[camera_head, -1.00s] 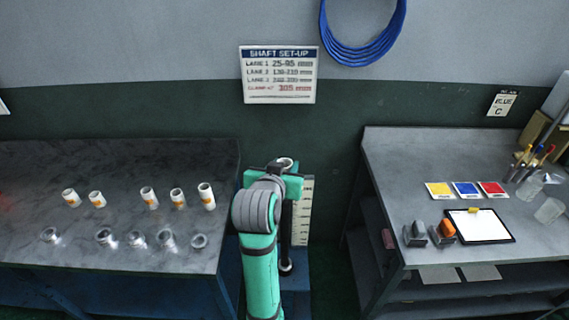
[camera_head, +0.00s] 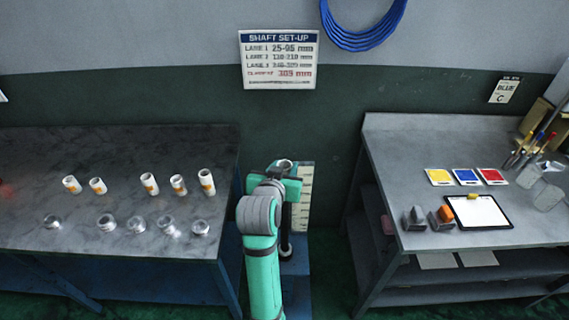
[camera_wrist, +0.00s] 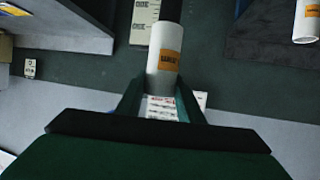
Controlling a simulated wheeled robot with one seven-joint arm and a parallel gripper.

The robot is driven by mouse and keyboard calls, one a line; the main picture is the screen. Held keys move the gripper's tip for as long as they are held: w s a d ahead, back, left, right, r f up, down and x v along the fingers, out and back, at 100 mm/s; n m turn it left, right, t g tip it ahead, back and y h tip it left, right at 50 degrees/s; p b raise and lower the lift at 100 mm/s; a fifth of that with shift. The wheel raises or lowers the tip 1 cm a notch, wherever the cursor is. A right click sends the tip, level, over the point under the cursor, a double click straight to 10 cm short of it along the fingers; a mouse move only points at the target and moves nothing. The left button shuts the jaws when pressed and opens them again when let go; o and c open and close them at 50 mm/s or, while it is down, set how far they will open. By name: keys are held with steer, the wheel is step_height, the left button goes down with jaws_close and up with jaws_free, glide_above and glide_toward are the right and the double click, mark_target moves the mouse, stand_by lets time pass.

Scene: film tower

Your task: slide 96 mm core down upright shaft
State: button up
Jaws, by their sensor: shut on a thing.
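My gripper (camera_wrist: 163,100) is shut on a white core (camera_wrist: 165,60) with an orange label. In the head view the core's open upper end (camera_head: 284,164) shows at the top of my gripper (camera_head: 287,181). The dark upright shaft (camera_wrist: 172,8) runs out from the core's lower end, in line with it, in the wrist view. The core looks threaded around the shaft, though its bore is hidden. In the head view the lower shaft (camera_head: 286,228) shows below my gripper. My arm hides part of it.
A white measuring scale (camera_head: 303,190) stands just right of the shaft. The left bench (camera_head: 120,145) holds several labelled white cores (camera_head: 150,184) and metal rings (camera_head: 136,224). The right bench (camera_head: 400,150) holds a clipboard (camera_head: 478,211) and colour cards. A set-up sign (camera_head: 278,60) hangs behind.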

mark_target(284, 238)
steer(key=shift+f, duration=1.55)
steer(key=shift+f, duration=0.15)
steer(key=shift+f, duration=16)
steer(key=o, duration=1.1)
steer(key=shift+s, duration=0.15)
steer(key=v, duration=1)
steer(key=shift+s+a+r, duration=0.15)
steer(key=shift+s+r, duration=0.1)
